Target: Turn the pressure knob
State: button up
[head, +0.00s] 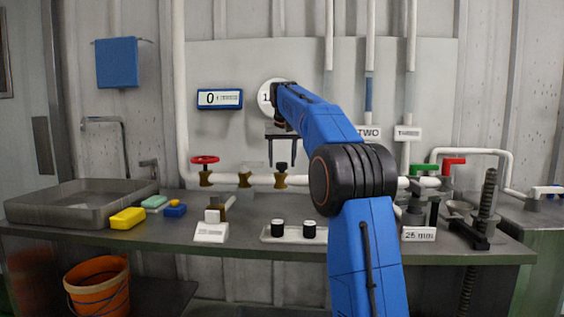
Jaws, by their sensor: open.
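My gripper (282,161) hangs fingers down in front of the back panel, open and empty. A brass valve with a small dark knob (281,168) shows right below and between its fingertips in the picture; I cannot tell whether the gripper is over it or in front of it. Two black knobs with pale tops, a left one (278,226) and a right one (309,230), stand on a pale base on the bench, below the gripper and apart from it. A round white gauge (267,97) is partly hidden by my arm. No readable label shows which knob is for pressure.
A white pipe bears a red-wheeled valve (205,164) and another brass valve (245,178). A blue display (219,99) shows 0. A sink (80,205), yellow sponge (127,218) and blue block stand left. Red and green handles and a screw clamp (487,205) crowd the right.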

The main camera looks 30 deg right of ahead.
jog(key=shift+f, duration=0.15)
jog(key=c, duration=1)
